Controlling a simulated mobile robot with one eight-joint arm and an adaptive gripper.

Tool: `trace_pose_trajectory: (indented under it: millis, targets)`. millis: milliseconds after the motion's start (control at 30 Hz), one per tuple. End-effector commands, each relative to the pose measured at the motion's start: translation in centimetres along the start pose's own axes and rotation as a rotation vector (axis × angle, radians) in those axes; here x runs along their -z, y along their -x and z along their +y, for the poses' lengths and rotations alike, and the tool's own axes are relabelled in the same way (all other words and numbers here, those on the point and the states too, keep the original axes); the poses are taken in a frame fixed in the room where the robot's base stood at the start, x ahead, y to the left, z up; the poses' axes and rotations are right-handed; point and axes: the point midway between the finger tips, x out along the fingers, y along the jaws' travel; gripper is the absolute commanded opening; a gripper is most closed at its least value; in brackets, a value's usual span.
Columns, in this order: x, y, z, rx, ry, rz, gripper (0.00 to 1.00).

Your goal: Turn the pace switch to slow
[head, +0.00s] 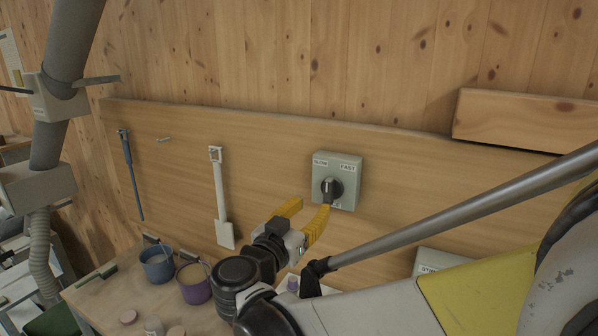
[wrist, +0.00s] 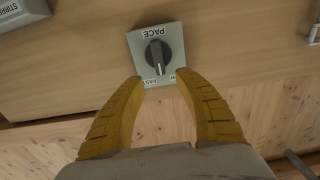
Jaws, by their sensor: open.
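The pace switch (head: 353,165) is a grey-green box on the wooden board, with a dark rotary knob (head: 330,188). SLOW is printed at its upper left and FAST at its upper right in the head view. In the wrist view the switch (wrist: 137,42) appears upside down, and its knob (wrist: 157,58) has its bar nearly upright in the picture. My gripper (head: 312,206) is open and empty, just below and left of the knob in the head view. In the wrist view my gripper (wrist: 160,76) has its yellow fingertips apart at the box's label edge; the right one partly hides the SLOW label.
A second labelled box (head: 435,262) is partly hidden behind my arm at lower right. A blue tool (head: 133,175) and a white paddle (head: 220,195) hang left of the switch. A blue cup (head: 157,265) and a purple cup (head: 194,286) stand on the bench below.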

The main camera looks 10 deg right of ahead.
Motion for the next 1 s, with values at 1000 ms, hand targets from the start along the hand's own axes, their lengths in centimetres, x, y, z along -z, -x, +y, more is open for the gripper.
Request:
trace_pose_trajectory:
  millis: [1000]
  targets:
    - [-0.1, -10.4, 0.1, -0.001, 0.0, -0.001, 0.29]
